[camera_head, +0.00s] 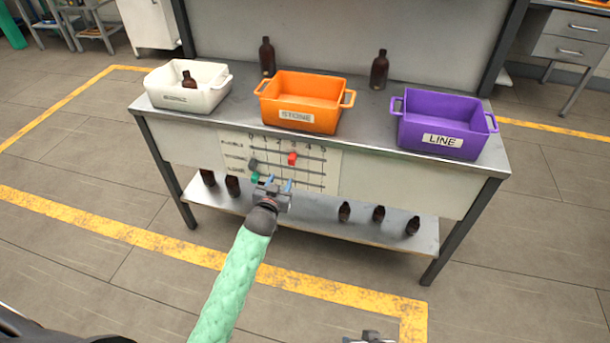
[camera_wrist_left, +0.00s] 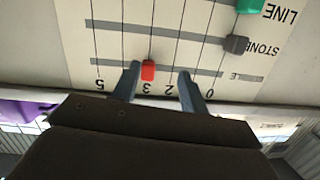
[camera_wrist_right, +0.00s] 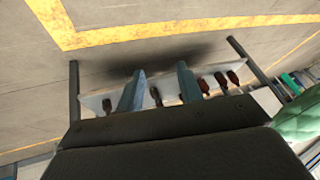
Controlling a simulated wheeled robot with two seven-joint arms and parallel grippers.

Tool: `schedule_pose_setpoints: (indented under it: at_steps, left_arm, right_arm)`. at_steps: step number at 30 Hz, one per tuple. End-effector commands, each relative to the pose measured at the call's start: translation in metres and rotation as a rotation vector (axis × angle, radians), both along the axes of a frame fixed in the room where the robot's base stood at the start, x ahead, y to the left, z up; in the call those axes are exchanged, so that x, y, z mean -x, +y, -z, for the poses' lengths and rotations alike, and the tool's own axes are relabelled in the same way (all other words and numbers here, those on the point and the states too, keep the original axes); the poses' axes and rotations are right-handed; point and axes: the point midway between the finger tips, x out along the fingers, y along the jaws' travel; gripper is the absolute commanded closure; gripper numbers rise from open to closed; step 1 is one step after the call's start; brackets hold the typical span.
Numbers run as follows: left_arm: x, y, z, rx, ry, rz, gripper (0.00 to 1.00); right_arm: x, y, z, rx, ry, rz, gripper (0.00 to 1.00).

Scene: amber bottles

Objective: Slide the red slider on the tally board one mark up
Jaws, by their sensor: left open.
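The tally board (camera_head: 331,170) hangs on the bench front, with numbered marks 0 to 5 and three rows. Its red slider (camera_head: 292,158) sits at about mark 3 on the top row. In the left wrist view the board appears upside down, and the red slider (camera_wrist_left: 148,71) shows between my left fingertips, nearer the picture-left finger. My left gripper (camera_head: 273,184) is open, just below the red slider in the head view; I cannot tell whether it touches. My right gripper (camera_wrist_right: 160,82) is open and empty, away from the board.
The grey slider (camera_head: 253,163) and green slider (camera_head: 255,176) sit near mark 0. White (camera_head: 205,100), orange (camera_head: 323,124) and purple (camera_head: 410,135) bins stand on the bench top. Amber bottles stand behind them and on the lower shelf (camera_head: 325,226).

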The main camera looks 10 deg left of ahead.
Motion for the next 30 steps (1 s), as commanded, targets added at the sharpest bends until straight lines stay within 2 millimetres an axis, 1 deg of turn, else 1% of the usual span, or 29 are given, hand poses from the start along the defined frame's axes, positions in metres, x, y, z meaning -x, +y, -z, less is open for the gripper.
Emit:
schedule_pose_setpoints:
  at_steps: [1, 4, 9, 14, 17, 24, 30]
  left_arm:
    - [-0.001, -0.001, -0.011, 0.009, -0.039, 0.005, 0.56]
    - [-0.001, -0.004, -0.025, 0.03, -0.099, 0.018, 0.56]
    - [-0.002, -0.008, -0.036, 0.071, -0.16, 0.036, 0.56]
    - [-0.007, -0.009, -0.038, 0.097, -0.167, 0.036, 0.56]
    - [-0.017, -0.009, -0.038, 0.096, -0.167, 0.036, 0.56]
    - [-0.051, -0.01, -0.038, 0.097, -0.165, 0.036, 0.56]
    - [-0.071, -0.011, -0.037, 0.095, -0.164, 0.035, 0.56]
  right_arm:
    - [0.0, 0.0, -0.008, -0.003, 0.001, -0.002, 0.64]
    - [0.003, 0.0, -0.012, -0.005, 0.017, -0.007, 0.64]
    - [0.009, -0.001, -0.008, 0.004, 0.049, -0.015, 0.64]
    - [0.01, -0.002, -0.011, 0.006, 0.053, -0.017, 0.64]
    - [0.011, -0.002, -0.017, 0.008, 0.058, -0.019, 0.64]
    - [0.014, -0.006, -0.031, 0.015, 0.072, -0.022, 0.64]
    - [0.015, -0.01, -0.035, 0.024, 0.08, -0.02, 0.64]
